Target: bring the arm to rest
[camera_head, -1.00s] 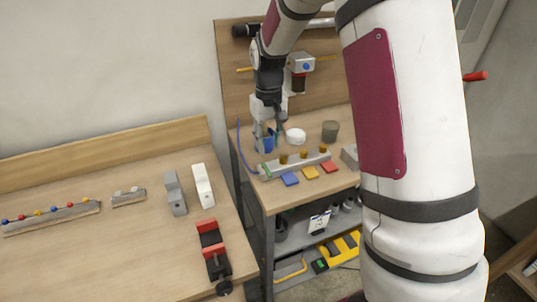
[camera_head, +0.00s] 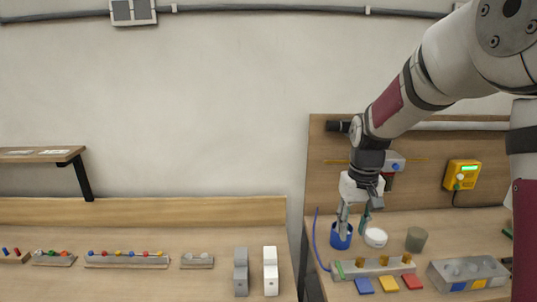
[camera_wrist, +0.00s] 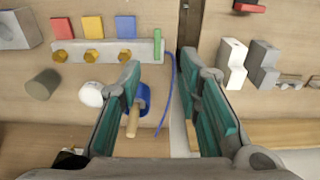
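My gripper (camera_head: 353,222) hangs from the arm at the right, pointing down in front of the wall panel, near the blue cup (camera_head: 341,240) on the right-hand bench. In the wrist view my gripper (camera_wrist: 160,68) is open, its two teal-padded fingers apart with nothing held between them. The blue cup (camera_wrist: 144,93) shows partly behind the left finger, with a wooden handle (camera_wrist: 132,124) beside it. Whether the fingers clear the cup's rim in height I cannot tell.
The right bench holds a white round dish (camera_head: 375,237), a grey-green cup (camera_head: 416,240), a grey bar with brass knobs (camera_head: 373,267), and coloured tiles (camera_head: 389,284). The left bench (camera_head: 215,282) carries bead strips and blocks. A wall shelf (camera_head: 40,154) juts out at left.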

